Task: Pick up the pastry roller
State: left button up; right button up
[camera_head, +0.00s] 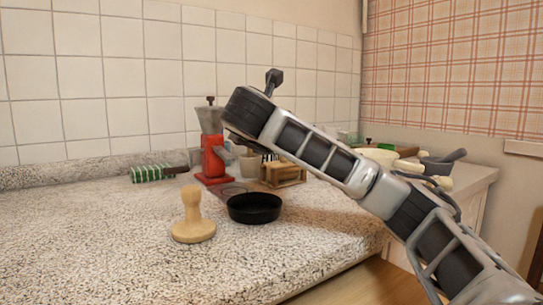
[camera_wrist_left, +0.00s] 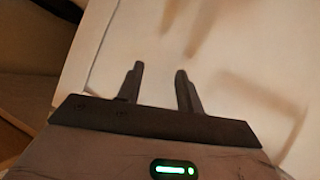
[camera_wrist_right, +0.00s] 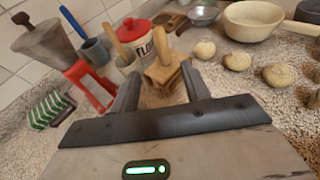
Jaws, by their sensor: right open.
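I cannot tell for certain which object is the pastry roller. A green-and-white ribbed piece with a dark handle (camera_head: 152,173) lies by the back wall; its ribbed part shows at the left in the right wrist view (camera_wrist_right: 48,108). A pale wooden knobbed tool (camera_head: 193,220) stands upright on the counter nearer me. My right gripper (camera_wrist_right: 160,82) is open, fingers pointing toward a small wooden rack (camera_wrist_right: 162,72); nothing is clearly held. In the head view its fingers are hidden behind my arm. My left gripper (camera_wrist_left: 159,72) is open and empty before a pale panel, outside the head view.
A red grinder (camera_head: 212,150), a black round dish (camera_head: 255,208) and the wooden rack (camera_head: 283,172) stand mid-counter. The counter's front left is clear.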

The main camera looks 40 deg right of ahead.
jog(key=x, duration=0.8)
jog(key=shift+s+d+f, duration=0.1)
jog(key=shift+s+d, duration=0.05)
jog(key=shift+s, duration=0.1)
jog(key=shift+x, duration=3.1)
jog(key=shift+w, duration=0.1)
jog(key=shift+c, duration=0.4)
grip_shut()
